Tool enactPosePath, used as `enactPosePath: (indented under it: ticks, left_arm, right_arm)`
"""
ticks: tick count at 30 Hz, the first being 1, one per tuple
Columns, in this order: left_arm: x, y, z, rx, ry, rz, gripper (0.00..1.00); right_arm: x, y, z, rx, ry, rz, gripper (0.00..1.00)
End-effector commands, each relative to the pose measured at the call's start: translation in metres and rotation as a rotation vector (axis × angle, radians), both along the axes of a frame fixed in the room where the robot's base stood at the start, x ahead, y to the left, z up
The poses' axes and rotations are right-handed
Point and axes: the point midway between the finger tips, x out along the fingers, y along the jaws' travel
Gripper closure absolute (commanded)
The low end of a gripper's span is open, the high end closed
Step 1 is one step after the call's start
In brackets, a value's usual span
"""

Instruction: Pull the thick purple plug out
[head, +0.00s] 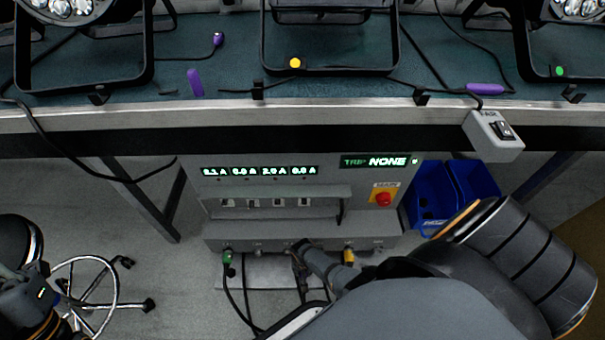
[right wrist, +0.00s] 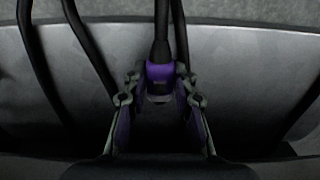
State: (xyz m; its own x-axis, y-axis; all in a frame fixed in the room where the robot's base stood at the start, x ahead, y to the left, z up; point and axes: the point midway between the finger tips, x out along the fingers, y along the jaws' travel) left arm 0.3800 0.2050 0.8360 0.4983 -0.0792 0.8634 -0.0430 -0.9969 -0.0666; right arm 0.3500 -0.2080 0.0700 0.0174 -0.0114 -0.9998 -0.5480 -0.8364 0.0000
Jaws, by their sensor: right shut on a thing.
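The thick purple plug (right wrist: 159,73) shows in the right wrist view with a thick black cable running up from it. My right gripper (right wrist: 158,90) has a finger on each side of it and is shut on it. In the head view my right gripper (head: 299,248) is at the socket row along the lower front of the grey power box (head: 270,233); it hides the plug there. I cannot tell whether the plug is seated in its socket. My left gripper (head: 16,273) is at the lower left, away from the box, its jaws unclear.
A green plug (head: 228,257) and a yellow plug (head: 349,256) sit in the same row. A red main button (head: 383,199) is above. Blue bins (head: 436,195) stand right. Loose purple-ended cables, one with a purple connector (head: 485,89), lie on the bench (head: 330,108).

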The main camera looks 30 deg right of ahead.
Motion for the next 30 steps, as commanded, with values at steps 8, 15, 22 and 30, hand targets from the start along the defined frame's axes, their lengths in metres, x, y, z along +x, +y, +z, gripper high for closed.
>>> enactPosePath:
  ticks: [8,15,22,30]
  left_arm:
    - [0.000,0.000,0.000,0.000,0.000,0.000,1.00]
    - [0.000,0.000,0.000,0.000,0.000,0.000,1.00]
    - [0.000,0.000,0.000,0.000,0.000,0.000,1.00]
    - [0.000,0.000,0.000,0.000,0.000,0.000,1.00]
  right_arm:
    - [0.000,0.000,0.000,-0.001,-0.001,0.000,0.47]
    - [0.000,0.000,0.000,-0.001,-0.001,0.000,0.47]
    - [0.001,0.000,0.016,0.000,-0.004,0.000,0.47]
    - [-0.001,0.001,0.068,0.000,-0.002,0.000,0.47]
